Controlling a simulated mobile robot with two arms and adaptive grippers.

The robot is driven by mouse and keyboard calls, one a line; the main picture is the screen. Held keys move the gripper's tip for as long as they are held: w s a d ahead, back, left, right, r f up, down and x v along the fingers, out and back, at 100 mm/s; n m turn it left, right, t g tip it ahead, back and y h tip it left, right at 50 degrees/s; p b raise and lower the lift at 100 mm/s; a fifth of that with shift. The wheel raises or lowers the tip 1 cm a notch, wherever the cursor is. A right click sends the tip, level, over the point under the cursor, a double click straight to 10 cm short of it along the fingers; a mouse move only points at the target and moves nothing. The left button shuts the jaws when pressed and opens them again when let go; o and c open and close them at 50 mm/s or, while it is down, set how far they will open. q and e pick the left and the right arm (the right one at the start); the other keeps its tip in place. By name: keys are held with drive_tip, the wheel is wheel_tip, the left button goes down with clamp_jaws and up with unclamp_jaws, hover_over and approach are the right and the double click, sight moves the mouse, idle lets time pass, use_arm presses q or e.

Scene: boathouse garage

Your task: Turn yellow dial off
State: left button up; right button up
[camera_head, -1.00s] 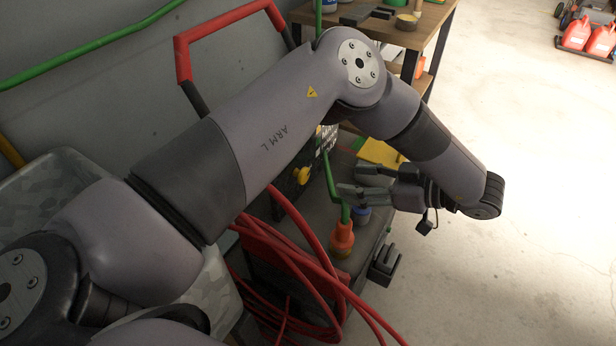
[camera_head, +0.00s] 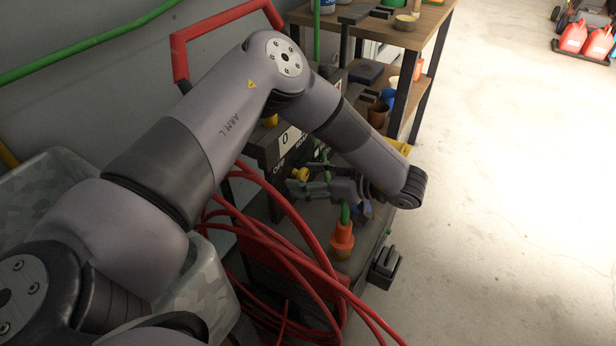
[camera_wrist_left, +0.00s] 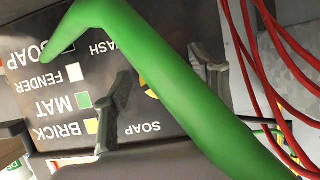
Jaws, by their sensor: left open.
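The yellow dial (camera_head: 301,174) sits on the front of a dark machine panel (camera_head: 270,152). My left gripper (camera_head: 297,187) is open, with its fingertips close to the dial in the head view; contact cannot be told. In the left wrist view, the two dark fingers stand apart on either side of a green hose (camera_wrist_left: 150,70). Only a sliver of the yellow dial (camera_wrist_left: 149,92) shows there, mostly hidden behind the hose. The labelled panel (camera_wrist_left: 35,75) appears upside down, with words such as SOAP, FENDER, MAT and BRICK. My right gripper is not in view.
The green hose crosses between the wrist camera and the dial. An orange fitting (camera_head: 342,238) stands on the machine's base. Red hoses (camera_head: 290,262) loop in front. A wooden shelf (camera_head: 425,30) stands behind. Open concrete floor (camera_head: 510,200) lies to the right.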

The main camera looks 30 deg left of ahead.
use_arm(q)
drive_tip(key=shift+c, duration=0.5)
drive_tip(key=c, duration=1)
drive_tip(key=shift+r, duration=0.1)
drive_tip(key=shift+c, duration=0.2)
drive_tip(key=shift+r+n+t+p, duration=0.1)
drive_tip(key=shift+n+t+p, duration=0.25)
drive_tip(key=shift+p, duration=0.35)
drive_tip(key=shift+s+n+p, duration=0.1)
drive_tip(key=shift+n+p, duration=0.25)
drive_tip(key=shift+n, duration=0.1)
drive_tip(key=shift+n+t+p, duration=0.45)
drive_tip(key=shift+n+t, duration=0.3)
drive_tip(key=shift+n, duration=0.15)
drive_tip(key=shift+f+n+t, duration=0.2)
drive_tip(key=shift+n+t, duration=0.1)
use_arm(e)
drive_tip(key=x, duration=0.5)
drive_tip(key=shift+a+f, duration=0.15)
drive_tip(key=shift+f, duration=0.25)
